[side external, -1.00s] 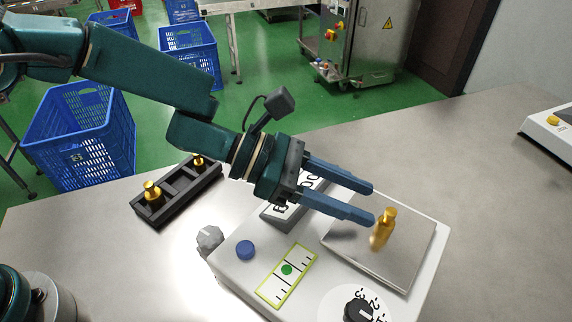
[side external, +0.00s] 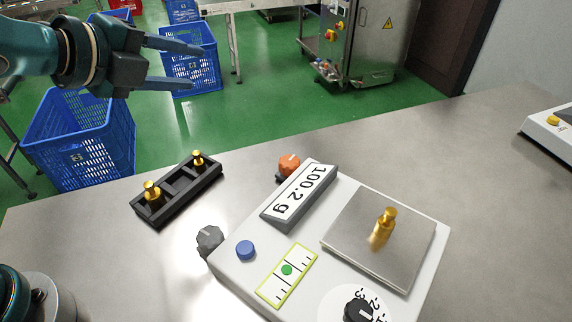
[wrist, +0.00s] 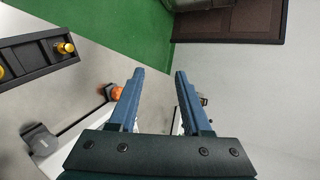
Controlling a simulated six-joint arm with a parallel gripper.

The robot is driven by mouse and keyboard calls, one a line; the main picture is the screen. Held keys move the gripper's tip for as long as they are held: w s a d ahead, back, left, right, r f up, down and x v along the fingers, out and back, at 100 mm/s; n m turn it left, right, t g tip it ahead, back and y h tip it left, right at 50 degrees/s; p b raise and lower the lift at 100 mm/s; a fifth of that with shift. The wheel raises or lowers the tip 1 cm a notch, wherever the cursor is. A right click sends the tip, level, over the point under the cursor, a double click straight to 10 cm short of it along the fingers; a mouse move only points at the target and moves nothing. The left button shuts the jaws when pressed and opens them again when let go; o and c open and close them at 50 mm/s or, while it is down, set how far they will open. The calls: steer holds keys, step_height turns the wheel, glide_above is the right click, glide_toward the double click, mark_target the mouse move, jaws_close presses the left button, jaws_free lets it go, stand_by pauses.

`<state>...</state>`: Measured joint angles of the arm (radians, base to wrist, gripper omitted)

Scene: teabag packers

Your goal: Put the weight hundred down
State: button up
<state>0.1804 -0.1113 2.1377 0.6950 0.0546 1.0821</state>
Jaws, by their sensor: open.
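A brass weight (side external: 384,228) stands upright on the square metal pan (side external: 345,225) of the white scale (side external: 232,266). The scale's display (side external: 305,192) reads 100.2 g. My gripper (side external: 195,66) is open and empty, raised high at the upper left of the side view, well away from the weight. In the wrist view its two blue fingers (wrist: 159,75) are apart with nothing between them. The brass weight is not visible in the wrist view.
A black weight holder (side external: 180,207) with two brass weights (side external: 153,192) (side external: 199,160) lies left of the scale; it also shows in the wrist view (wrist: 32,53). Grey (side external: 209,238), blue (side external: 246,250) and orange (side external: 288,164) knobs surround the scale. The table's right side is mostly clear.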

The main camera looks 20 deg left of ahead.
steer(key=s+a+f+n+g+y, duration=0.1)
steer(key=s+a+f+n+g, duration=0.1)
steer(key=s+n, duration=0.7)
steer(key=s+a+f+n+g, duration=0.2)
steer(key=s+f+n+g, duration=0.1)
steer(key=s+n, duration=0.7)
steer(key=n+g, duration=0.1)
steer(key=n, duration=0.2)
steer(key=shift+a+f+g+y, duration=0.3)
steer(key=shift+a+f+y, duration=0.05)
steer(key=shift+f+y, duration=0.05)
